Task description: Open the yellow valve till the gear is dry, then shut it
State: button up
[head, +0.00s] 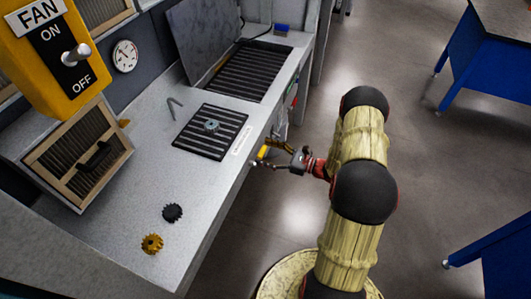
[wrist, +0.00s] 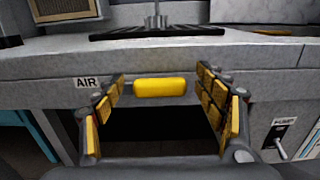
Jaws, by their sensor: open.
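The yellow valve handle (wrist: 165,88) is a rounded bar on the bench front, right of an AIR label. It lies crosswise ahead of and between the fingers of my open gripper (wrist: 166,110), with no contact visible. In the head view my gripper (head: 273,156) is at the bench's front edge, beside the small yellow handle (head: 262,153). A bluish-grey gear (head: 211,125) sits on the near black grille (head: 190,143); whether it is wet is too small to tell.
A black gear (head: 172,212) and a brass gear (head: 152,243) lie on the bench top (head: 125,205). A yellow FAN switch box (head: 35,75) stands at upper left. A small lever (wrist: 281,135) is right of my gripper. A larger grille (head: 245,70) lies behind.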

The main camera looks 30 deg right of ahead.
jog(key=shift+c, duration=1.1)
jog(key=c, duration=1.5)
jog(key=shift+f, duration=0.1)
jog(key=shift+s+a+f+m+p, duration=0.6)
jog(key=shift+f+m, duration=0.6)
jog(key=shift+m, duration=1.6)
jog(key=shift+s+a+f+m+p, duration=0.3)
jog(key=shift+a+f+m+p, duration=0.55)
jog(key=shift+m, duration=1.95)
jog(key=shift+s+a+f+m+p, duration=0.65)
jog(key=shift+f+m, duration=0.9)
jog(key=shift+m, duration=1.25)
jog(key=shift+w+d, duration=0.2)
jog(key=o, duration=1.7)
